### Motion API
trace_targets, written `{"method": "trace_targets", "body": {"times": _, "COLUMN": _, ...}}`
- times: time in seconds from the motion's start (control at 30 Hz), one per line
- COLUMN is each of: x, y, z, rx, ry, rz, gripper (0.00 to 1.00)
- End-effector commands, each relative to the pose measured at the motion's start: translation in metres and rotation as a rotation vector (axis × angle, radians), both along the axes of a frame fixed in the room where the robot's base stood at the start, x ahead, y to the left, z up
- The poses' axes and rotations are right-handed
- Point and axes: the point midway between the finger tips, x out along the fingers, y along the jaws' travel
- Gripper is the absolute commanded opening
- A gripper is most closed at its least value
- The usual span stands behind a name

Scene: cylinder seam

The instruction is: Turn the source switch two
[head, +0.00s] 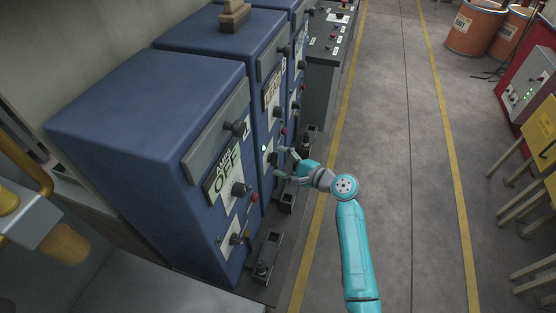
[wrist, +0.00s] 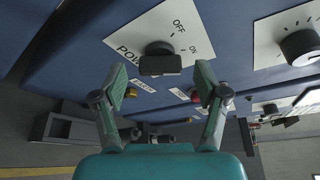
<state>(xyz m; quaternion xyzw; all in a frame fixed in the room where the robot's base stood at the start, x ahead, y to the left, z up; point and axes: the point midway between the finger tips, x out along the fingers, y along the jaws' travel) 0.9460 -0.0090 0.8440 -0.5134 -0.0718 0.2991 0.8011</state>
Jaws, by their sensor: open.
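A black switch knob (wrist: 160,60) sits on a white plate marked OFF and ON, on a blue cabinet front in the wrist view. Part of the plate's larger lettering is hidden. I cannot tell clearly which mark the knob points to. My gripper (wrist: 162,84) is open, with one finger on each side of the knob's line and the knob just beyond the fingertips. I see no contact. In the head view my gripper (head: 281,161) is at the lower front of the second blue cabinet (head: 205,41), near a small green light (head: 263,148).
The nearest blue cabinet (head: 130,100) carries an OFF sign and its own knobs. Another large knob (wrist: 300,46) is at right in the wrist view. Pedestals (head: 265,255) stand along the cabinet bases. The grey aisle (head: 385,120) between yellow lines is clear to the right.

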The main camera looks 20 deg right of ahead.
Motion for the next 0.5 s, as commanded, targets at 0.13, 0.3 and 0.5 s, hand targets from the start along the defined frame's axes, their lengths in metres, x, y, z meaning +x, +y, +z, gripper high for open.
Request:
{"method": "trace_targets", "body": {"times": 0.13, "x": 0.0091, "y": 0.0062, "z": -0.0017, "rx": 0.0, "ry": -0.001, "rz": 0.0, "gripper": 0.73}}
{"method": "trace_targets", "body": {"times": 0.3, "x": 0.0114, "y": 0.0078, "z": -0.0023, "rx": 0.0, "ry": -0.001, "rz": 0.0, "gripper": 0.73}}
{"method": "trace_targets", "body": {"times": 0.5, "x": 0.0112, "y": 0.0077, "z": -0.0023, "rx": 0.0, "ry": -0.001, "rz": 0.0, "gripper": 0.65}}
